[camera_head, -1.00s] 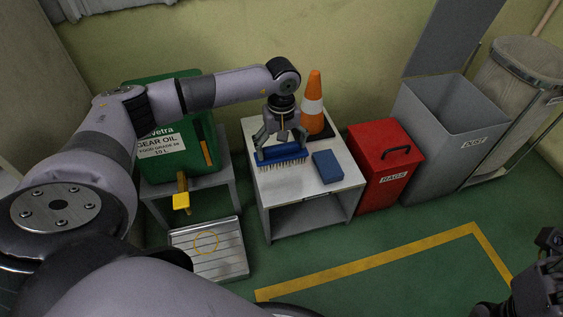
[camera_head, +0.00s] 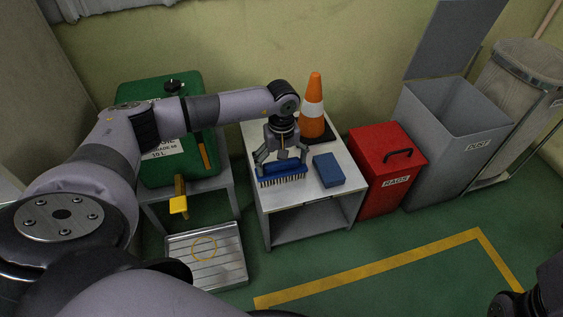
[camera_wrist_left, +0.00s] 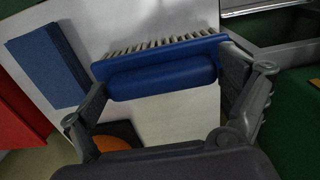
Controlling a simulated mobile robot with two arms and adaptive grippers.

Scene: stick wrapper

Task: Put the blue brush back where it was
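The blue brush (camera_head: 282,171) has a blue back and pale bristles that point down. It is at the left front part of the small white-topped table (camera_head: 312,197). My left gripper (camera_head: 281,158) is above it with a finger at each end, shut on it. The left wrist view shows the brush (camera_wrist_left: 165,72) lengthwise between the two fingers (camera_wrist_left: 165,95). I cannot tell whether the bristles touch the tabletop. My right gripper (camera_head: 518,302) is partly in view at the bottom right corner; its fingers are unclear.
A blue block (camera_head: 328,170) lies right of the brush, and an orange-white cone (camera_head: 313,105) stands behind. A red RAGS bin (camera_head: 388,172) and an open grey DUST bin (camera_head: 452,130) are to the right. A green oil container (camera_head: 165,165) and a metal tray (camera_head: 205,257) are left.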

